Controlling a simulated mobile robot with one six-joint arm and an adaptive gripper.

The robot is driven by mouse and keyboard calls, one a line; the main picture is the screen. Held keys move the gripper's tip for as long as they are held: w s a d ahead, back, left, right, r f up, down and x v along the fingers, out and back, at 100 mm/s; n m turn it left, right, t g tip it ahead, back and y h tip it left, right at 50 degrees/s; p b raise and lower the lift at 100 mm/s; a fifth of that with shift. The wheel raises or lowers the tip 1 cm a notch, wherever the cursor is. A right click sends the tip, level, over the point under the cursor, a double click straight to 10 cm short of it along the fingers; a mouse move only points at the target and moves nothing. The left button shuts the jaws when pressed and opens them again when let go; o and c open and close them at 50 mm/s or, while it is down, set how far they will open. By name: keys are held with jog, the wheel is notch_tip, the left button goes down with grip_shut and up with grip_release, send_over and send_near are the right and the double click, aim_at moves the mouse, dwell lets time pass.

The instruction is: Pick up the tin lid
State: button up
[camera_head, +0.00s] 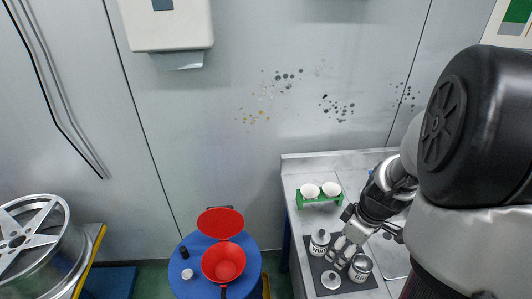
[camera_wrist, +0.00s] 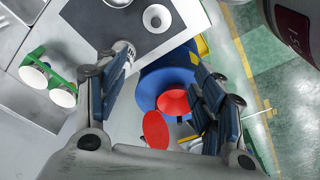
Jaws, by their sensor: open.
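The tin lid (camera_head: 331,280), a round silver disc with a small raised centre, lies flat on a dark mat (camera_head: 313,265). In the wrist view the lid (camera_wrist: 157,18) is near the top, beyond my fingertips. An open metal tin (camera_head: 361,268) stands to its right. A second, closed tin (camera_head: 319,240) stands behind it. My gripper (camera_head: 341,252) is open and empty, above the mat between the two tins, behind and apart from the lid. In the wrist view my gripper (camera_wrist: 160,82) has its fingers spread wide; the left finger partly covers the closed tin.
A green rack (camera_head: 320,198) with two white cups stands at the back of the grey counter (camera_head: 292,184). Left of the counter, a blue drum (camera_head: 189,290) holds a red funnel (camera_head: 223,262) beside a red disc (camera_head: 220,222). A wheel rim (camera_head: 35,245) stands far left.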

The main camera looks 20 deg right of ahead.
notch_tip(320, 180, down, 3)
jog(key=s+d, duration=0.1)
jog(key=d, duration=0.1)
jog(key=b, duration=0.3)
send_over(333, 277)
jog(key=shift+n, duration=0.3)
jog(key=f, duration=1)
jog(key=shift+s+d, duration=0.25)
jog(key=shift+s, duration=0.1)
jog(key=f, duration=0.2)
jog(key=f+b, duration=0.1)
jog(key=f, duration=0.1)
jog(key=w+f+b, duration=0.1)
jog(key=f, duration=0.1)
jog(key=shift+a+f, duration=0.1)
jog(key=shift+f, duration=0.05)
jog(key=shift+s, duration=0.1)
jog(key=shift+c, duration=0.2)
jog(key=c, duration=0.8)
